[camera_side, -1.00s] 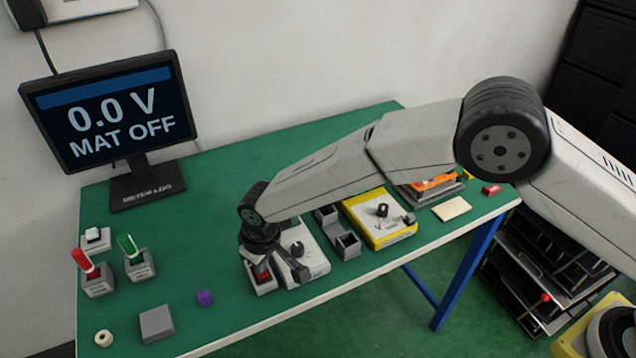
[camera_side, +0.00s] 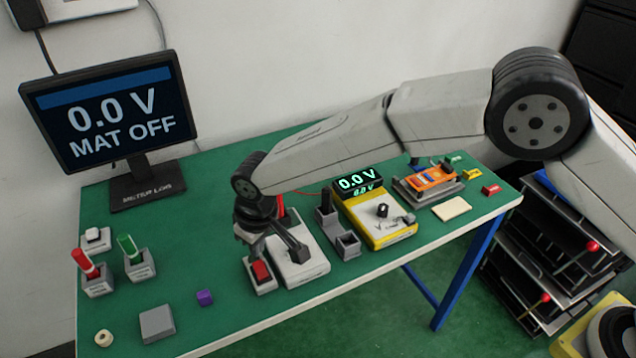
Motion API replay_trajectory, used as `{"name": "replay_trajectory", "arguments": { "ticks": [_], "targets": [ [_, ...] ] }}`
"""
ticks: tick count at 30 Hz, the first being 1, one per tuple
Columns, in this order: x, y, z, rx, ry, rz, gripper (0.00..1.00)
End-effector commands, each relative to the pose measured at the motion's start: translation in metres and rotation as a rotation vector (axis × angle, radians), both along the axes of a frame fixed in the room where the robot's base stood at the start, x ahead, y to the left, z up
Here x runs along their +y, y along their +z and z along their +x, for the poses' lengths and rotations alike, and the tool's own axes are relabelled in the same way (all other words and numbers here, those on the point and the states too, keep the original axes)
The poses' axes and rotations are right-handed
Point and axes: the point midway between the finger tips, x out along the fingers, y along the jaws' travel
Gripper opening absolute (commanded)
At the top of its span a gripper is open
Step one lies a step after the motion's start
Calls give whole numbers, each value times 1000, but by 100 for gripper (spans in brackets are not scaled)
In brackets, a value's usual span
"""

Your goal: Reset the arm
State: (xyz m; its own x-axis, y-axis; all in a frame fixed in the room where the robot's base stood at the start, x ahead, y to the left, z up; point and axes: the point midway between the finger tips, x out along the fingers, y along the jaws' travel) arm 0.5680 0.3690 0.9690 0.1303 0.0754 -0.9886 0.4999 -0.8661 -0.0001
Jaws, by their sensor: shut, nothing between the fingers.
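My gripper (camera_side: 264,238) is shut and empty, pointing down over the front of the bench. Its dark parts hang above a small grey box with a red switch (camera_side: 261,272) and beside a pale grey box with a dark knob (camera_side: 299,274). I cannot tell whether it touches either one. A red upright piece (camera_side: 281,206) shows just behind the gripper, partly hidden. The monitor (camera_side: 110,110) reads "0.0 V MAT OFF".
A yellow meter (camera_side: 385,228) reading 0.0 V stands right of a grey open holder (camera_side: 345,243). An orange device (camera_side: 433,178) lies in a tray farther right. The green bench (camera_side: 215,240) is clear left of the gripper.

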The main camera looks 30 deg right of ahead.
Motion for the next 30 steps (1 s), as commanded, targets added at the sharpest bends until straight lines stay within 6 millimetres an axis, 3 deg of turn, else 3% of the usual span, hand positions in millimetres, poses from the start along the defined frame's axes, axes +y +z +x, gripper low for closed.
{"name": "replay_trajectory", "arguments": {
  "ticks": [14,19,23,30],
  "targets": [
    [-1,4,0,1,-1,0,0],
    [-13,9,2,-2,-15,1,0],
    [-37,17,6,-4,-44,4,0],
    [-112,38,5,-16,-132,13,0]
  ]
}}
